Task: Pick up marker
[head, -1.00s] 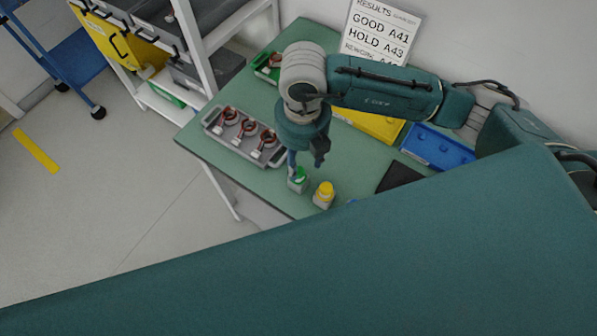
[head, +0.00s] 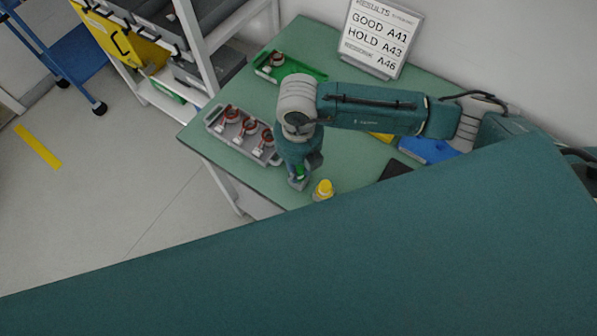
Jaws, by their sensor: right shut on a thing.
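A green marker (head: 299,171) stands near the front edge of the green table, in a small grey holder (head: 297,184). My right gripper (head: 302,172) points down over it and is shut on the marker, with its fingers hiding much of it. A yellow marker (head: 323,188) stands in its own small holder just to the right, apart from the gripper. My left gripper is not in view.
A grey tray (head: 212,116) with several red-ringed stators lies left of my gripper. A green tray (head: 318,76) is behind, blue (head: 429,150) and yellow (head: 381,137) bins are right. A results sign (head: 381,38) stands at the back. My teal body covers the foreground.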

